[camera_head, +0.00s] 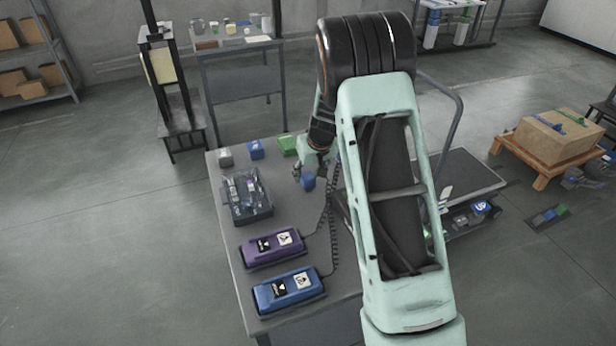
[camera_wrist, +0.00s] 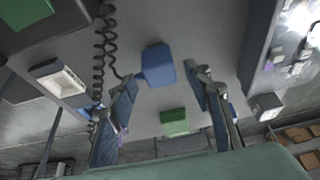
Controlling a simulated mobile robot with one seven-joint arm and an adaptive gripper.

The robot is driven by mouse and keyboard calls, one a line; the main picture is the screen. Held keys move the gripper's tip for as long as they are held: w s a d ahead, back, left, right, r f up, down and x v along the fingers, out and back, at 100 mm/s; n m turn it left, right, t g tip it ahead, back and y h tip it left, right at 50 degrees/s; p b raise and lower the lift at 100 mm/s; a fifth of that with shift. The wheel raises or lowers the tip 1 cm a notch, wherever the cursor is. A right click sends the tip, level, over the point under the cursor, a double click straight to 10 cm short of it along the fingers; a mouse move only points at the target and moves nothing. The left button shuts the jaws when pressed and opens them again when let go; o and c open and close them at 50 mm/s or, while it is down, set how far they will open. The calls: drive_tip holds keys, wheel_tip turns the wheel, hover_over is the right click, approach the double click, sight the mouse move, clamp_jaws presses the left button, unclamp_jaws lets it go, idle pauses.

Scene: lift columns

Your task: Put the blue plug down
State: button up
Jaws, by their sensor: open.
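The blue plug (camera_head: 308,179) is on the grey table, right under the end of my gripper (camera_head: 304,170). In the wrist view the blue plug (camera_wrist: 157,66) appears between the tips of the two spread fingers, with a coiled cord by its left side. The gripper (camera_wrist: 161,72) is open, with gaps visible between the plug and the right finger. The left finger is close to the plug's edge; I cannot tell whether it touches. The plug seems to rest on the table top.
A grey block (camera_head: 225,157), a blue block (camera_head: 256,149) and a green block (camera_head: 287,145) line the table's far edge. A clear bin (camera_head: 232,215) with parts, a purple device (camera_head: 272,248) and a blue device (camera_head: 289,291) stand left and nearer. Coiled cords (camera_head: 331,215) hang close by.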

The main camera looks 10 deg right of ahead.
drive_tip(key=v, duration=0.9)
